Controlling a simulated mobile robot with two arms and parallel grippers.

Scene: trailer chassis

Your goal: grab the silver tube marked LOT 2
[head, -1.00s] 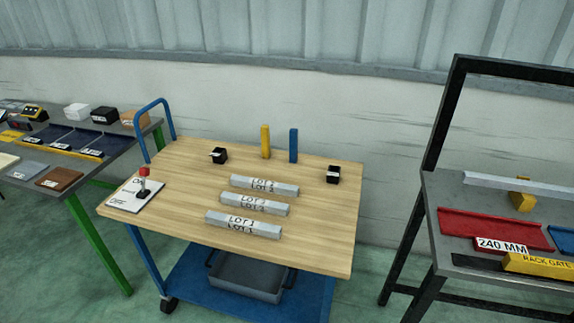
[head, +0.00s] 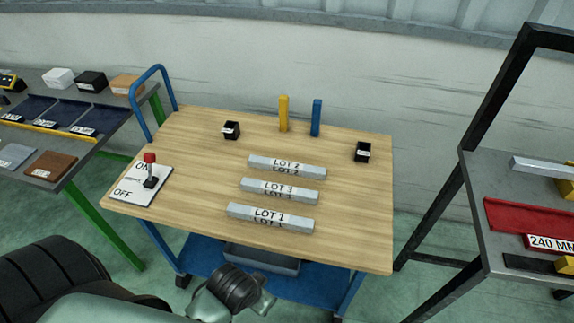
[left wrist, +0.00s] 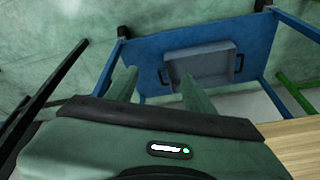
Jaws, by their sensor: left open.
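The silver tube marked LOT 2 (head: 310,170) lies on the wooden cart top (head: 200,185), the farthest back of three parallel silver tubes. The tube marked LOT 3 (head: 255,185) lies in front of it, and the tube marked LOT 1 (head: 240,211) is nearest. All three lie apart. My left arm comes in at the lower left of the head view, short of the cart top. In the left wrist view my left gripper (left wrist: 158,86) is open and empty, with its fingers apart over the cart's blue lower shelf. My right gripper is not in view.
A lever on an ON/OFF plate (head: 145,190) sits at the cart's left. Two black boxes (head: 231,130), a yellow post (head: 283,114) and a blue post (head: 316,118) stand behind the tubes. A grey bin (left wrist: 200,68) sits on the lower shelf. Benches flank the cart.

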